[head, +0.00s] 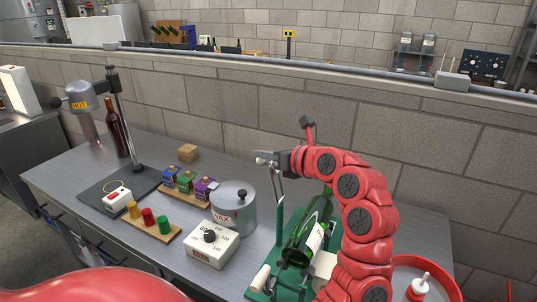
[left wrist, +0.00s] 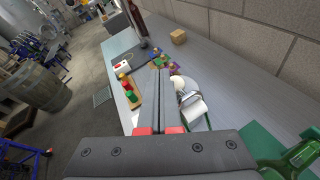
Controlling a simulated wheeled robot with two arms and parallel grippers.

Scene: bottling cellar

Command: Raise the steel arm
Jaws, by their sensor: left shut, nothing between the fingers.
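My left gripper (head: 268,159) is shut with nothing between its fingers. It points left above a green stand (head: 281,220). A thin steel arm (head: 277,183) stands nearly upright on this stand, just below the gripper. A pale end piece shows close beside the fingers in the left wrist view (left wrist: 193,107); I cannot tell whether they touch. A green bottle (head: 309,232) with a white label lies tilted in the stand. My red left arm hides part of the stand. My right gripper is not in view.
A wax pot (head: 233,207), a white dial box (head: 211,244), coloured stamps (head: 148,216) and small boxes (head: 186,181) stand left of the stand. A brown bottle (head: 118,132) is farther left. A red tray (head: 447,283) is at right. The block wall (head: 230,110) borders the bench behind.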

